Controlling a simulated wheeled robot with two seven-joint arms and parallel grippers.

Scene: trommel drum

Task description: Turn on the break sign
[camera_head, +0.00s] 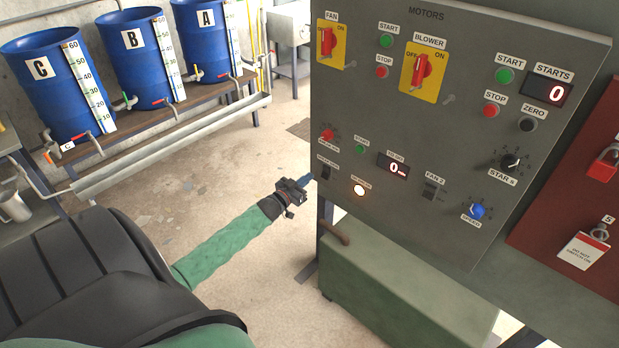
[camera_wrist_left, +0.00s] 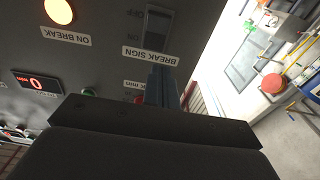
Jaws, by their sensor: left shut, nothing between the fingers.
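The break sign switch (camera_head: 326,172) is a small dark rocker at the lower left of the grey motor panel (camera_head: 440,130). It shows in the left wrist view (camera_wrist_left: 157,22) above its upside-down BREAK SIGN label (camera_wrist_left: 150,55). The ON BREAK lamp (camera_head: 359,189) glows warm white, and the lamp in the left wrist view (camera_wrist_left: 58,11) glows orange-white. My left gripper (camera_head: 309,178) is shut and empty, close to the panel's left edge beside the switch. Its blue-grey fingers (camera_wrist_left: 166,85) point toward the switch area; I cannot tell whether they touch the panel. My right gripper is not in view.
Nearby on the panel are a red knob (camera_head: 327,135), a green start button (camera_head: 360,149), a small red display (camera_head: 394,167) and the FAN 2 switch (camera_head: 429,190). A green box (camera_head: 400,285) stands below. Blue barrels (camera_head: 135,60) stand at the back left. Open floor lies left of the panel.

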